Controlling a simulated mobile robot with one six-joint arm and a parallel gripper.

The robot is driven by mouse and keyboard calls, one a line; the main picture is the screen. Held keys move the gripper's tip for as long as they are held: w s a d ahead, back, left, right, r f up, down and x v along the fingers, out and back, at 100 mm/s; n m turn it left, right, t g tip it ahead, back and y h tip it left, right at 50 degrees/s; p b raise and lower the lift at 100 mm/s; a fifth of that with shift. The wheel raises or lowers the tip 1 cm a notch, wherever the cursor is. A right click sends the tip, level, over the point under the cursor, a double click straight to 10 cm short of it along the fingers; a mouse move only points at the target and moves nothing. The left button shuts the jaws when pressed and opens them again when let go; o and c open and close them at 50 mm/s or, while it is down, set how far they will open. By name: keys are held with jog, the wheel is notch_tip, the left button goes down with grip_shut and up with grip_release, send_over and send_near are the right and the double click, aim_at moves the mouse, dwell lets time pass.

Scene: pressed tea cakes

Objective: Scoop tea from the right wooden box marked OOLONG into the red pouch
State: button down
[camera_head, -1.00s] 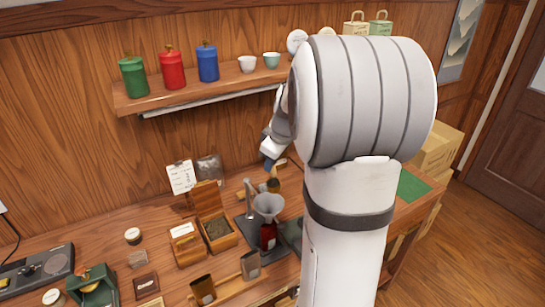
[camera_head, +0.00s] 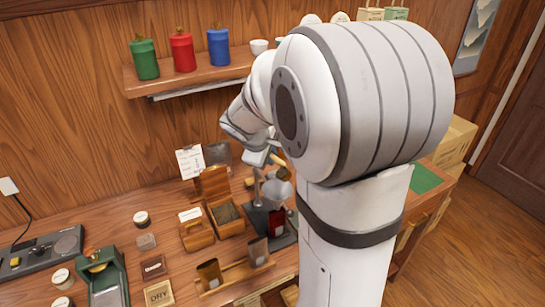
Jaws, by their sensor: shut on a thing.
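The right wooden box (camera_head: 231,231) stands open on the counter, its lid tilted up behind it and dark loose tea (camera_head: 226,212) inside. Any marking on it is too small to read. The red pouch (camera_head: 276,223) stands to its right under a grey funnel (camera_head: 277,191) on a stand. My gripper (camera_head: 270,156) is above and behind the funnel, partly hidden by my arm. It is shut on a tan, wooden-looking scoop handle (camera_head: 281,160). The scoop's bowl cannot be made out clearly.
A wooden rack (camera_head: 236,275) with two pouches is in front. A white card (camera_head: 190,163) stands behind. The shelf (camera_head: 185,82) with canisters hangs above.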

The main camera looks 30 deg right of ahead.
jog(key=shift+a+f+h+b, duration=0.45)
jog(key=shift+h+b, duration=0.35)
jog(key=shift+b, duration=1)
jog(key=shift+a+f+n+h+b, duration=0.2)
jog(key=shift+n+h+b, duration=0.15)
jog(key=shift+b, duration=0.8)
jog(key=shift+a+b, duration=0.1)
jog(key=shift+b, duration=0.3)
jog(key=a+f+h+b, duration=0.1)
jog(key=h+b, duration=0.1)
jog(key=b, duration=0.3)
jog(key=a+f+n+t+h+b, duration=0.1)
jog(key=h+b, duration=0.1)
jog(key=b, duration=0.3)
jog(key=shift+f+h, duration=0.1)
jog(key=shift+h, duration=0.25)
jog(key=shift+b, duration=0.4)
